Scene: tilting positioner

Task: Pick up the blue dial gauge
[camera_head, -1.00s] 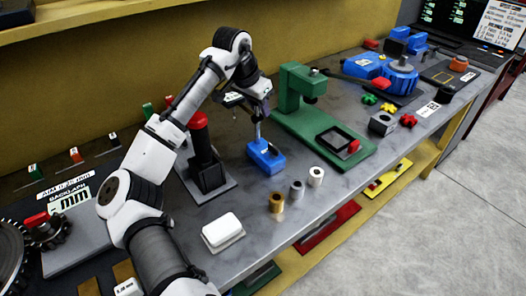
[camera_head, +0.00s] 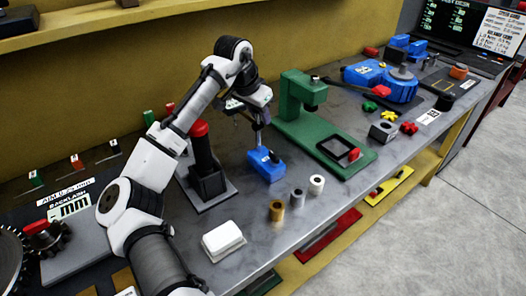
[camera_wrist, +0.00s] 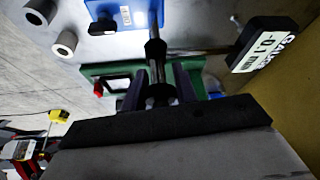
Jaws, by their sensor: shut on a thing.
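The blue dial gauge shows in the head view as a blue block base (camera_head: 266,164) with a thin upright post, at the middle of the grey bench. My gripper (camera_head: 258,122) is above the base, shut on the post. In the wrist view, my fingers (camera_wrist: 160,92) close around the dark post, with the blue base (camera_wrist: 122,14) beyond them.
A green stand (camera_head: 292,100) is close on the right of the gauge. A dark post with a red top (camera_head: 206,165) stands to the left. Short cylinders (camera_head: 297,198) and a white block (camera_head: 223,240) are in front. A blue positioner (camera_head: 398,86) is farther right.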

